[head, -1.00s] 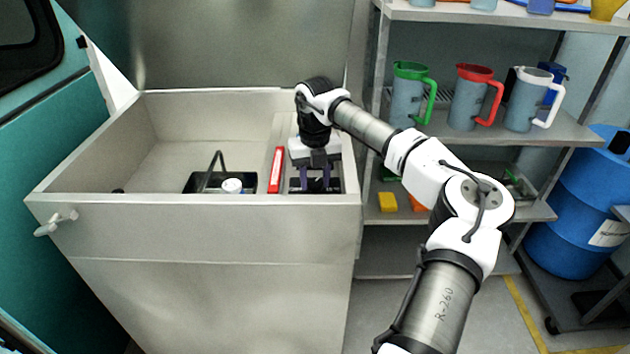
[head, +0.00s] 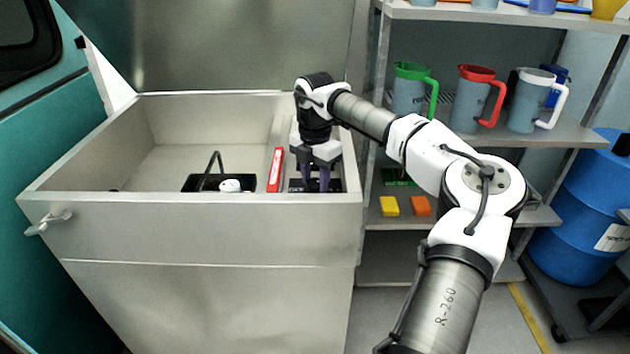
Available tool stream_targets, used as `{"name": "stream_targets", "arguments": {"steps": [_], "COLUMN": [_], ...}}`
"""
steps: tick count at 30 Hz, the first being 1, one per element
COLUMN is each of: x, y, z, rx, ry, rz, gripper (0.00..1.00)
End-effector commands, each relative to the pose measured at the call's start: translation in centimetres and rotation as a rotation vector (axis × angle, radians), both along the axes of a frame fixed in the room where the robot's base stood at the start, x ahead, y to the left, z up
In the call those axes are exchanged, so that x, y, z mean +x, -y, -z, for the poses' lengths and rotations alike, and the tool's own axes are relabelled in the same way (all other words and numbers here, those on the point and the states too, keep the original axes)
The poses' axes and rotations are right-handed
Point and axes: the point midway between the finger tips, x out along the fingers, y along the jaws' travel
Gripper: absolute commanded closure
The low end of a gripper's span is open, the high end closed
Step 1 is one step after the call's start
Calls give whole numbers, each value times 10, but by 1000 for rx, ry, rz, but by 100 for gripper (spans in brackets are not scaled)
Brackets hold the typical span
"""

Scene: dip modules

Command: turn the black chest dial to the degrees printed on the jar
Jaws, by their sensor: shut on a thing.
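My gripper (head: 315,183) points straight down into the narrow right compartment of the open chest (head: 200,230). Its two purple fingers are close together and shut on a small dark part at the black dial unit (head: 298,186). The fingers and the chest's front wall hide most of the dial, so no pointer or degree marks can be read. A white round top (head: 230,186), perhaps the jar's lid, shows in the black handled basket (head: 200,183) to the left. No print on it is legible.
A red upright object (head: 275,170) stands just left of my gripper. The chest's left compartment is mostly empty. A shelf with jugs (head: 480,98), yellow and orange blocks (head: 389,206) stands at right, close to my arm. A blue drum (head: 575,215) is farther right.

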Motion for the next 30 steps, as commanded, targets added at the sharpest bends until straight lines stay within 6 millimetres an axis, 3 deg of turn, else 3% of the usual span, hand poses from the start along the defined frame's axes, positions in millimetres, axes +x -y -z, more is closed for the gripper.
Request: {"name": "stream_targets", "arguments": {"steps": [18,30], "x": [1,1], "y": [0,0], "z": [0,-1], "rx": [1,1], "ry": [6,5], "rz": [583,881], "gripper": [85,85]}}
